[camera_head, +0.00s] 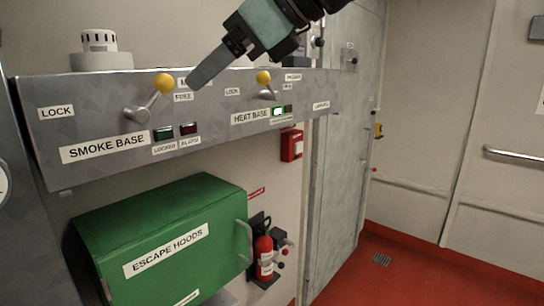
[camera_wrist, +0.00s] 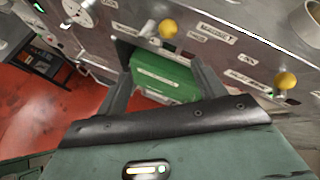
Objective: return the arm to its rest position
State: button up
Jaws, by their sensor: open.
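My gripper (camera_head: 205,77) reaches in from the top of the head view. Its tip is in front of the grey panel (camera_head: 85,105), between two yellow-knobbed levers. In the wrist view my gripper (camera_wrist: 162,80) shows two fingers spread apart with nothing between them. The smoke base lever (camera_head: 164,84) leans up and right toward the FREE label. The heat base lever (camera_head: 264,78) stands farther right, its knob near upright. Neither lever is seen held. Yellow knobs also show in the wrist view, one at top centre (camera_wrist: 168,28) and one at right (camera_wrist: 286,80).
A green escape hoods box (camera_head: 165,235) hangs below the panel. A red extinguisher (camera_head: 264,258) and a red call box (camera_head: 291,145) are on the wall beside it. A white detector (camera_head: 98,42) sits on top. Red floor (camera_head: 400,280) at right is clear.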

jog(key=s+d+f+n+g+h+b, duration=0.1)
jog(key=s+d+f+n+h, duration=0.1)
jog(key=f+n, duration=0.35)
jog(key=s+d+f+n+h+b, duration=0.1)
jog(key=s+d+f+n, duration=0.1)
jog(key=f, duration=0.7)
jog(key=s+d+f+n+g+h+b, duration=0.1)
jog(key=s+d+f+n, duration=0.3)
jog(key=f, duration=0.4)
jog(key=s+d+f+n+g+h+b, duration=0.1)
jog(key=s+d+f+n+h, duration=0.2)
jog(key=s+d+f+n, duration=0.2)
jog(key=s+d+f+n+g+h+b, duration=0.1)
jog(key=s+d+f+n+h, duration=0.1)
jog(key=s+d+f+n, duration=0.2)
jog(key=d+f+n, duration=0.3)
jog(key=f+n, duration=0.2)
jog(key=f, duration=0.2)
jog(key=shift+s+d+f+n+g+h, duration=0.15)
jog(key=shift+s+d+n+g+h, duration=0.15)
jog(key=shift+s+d+n+h, duration=0.1)
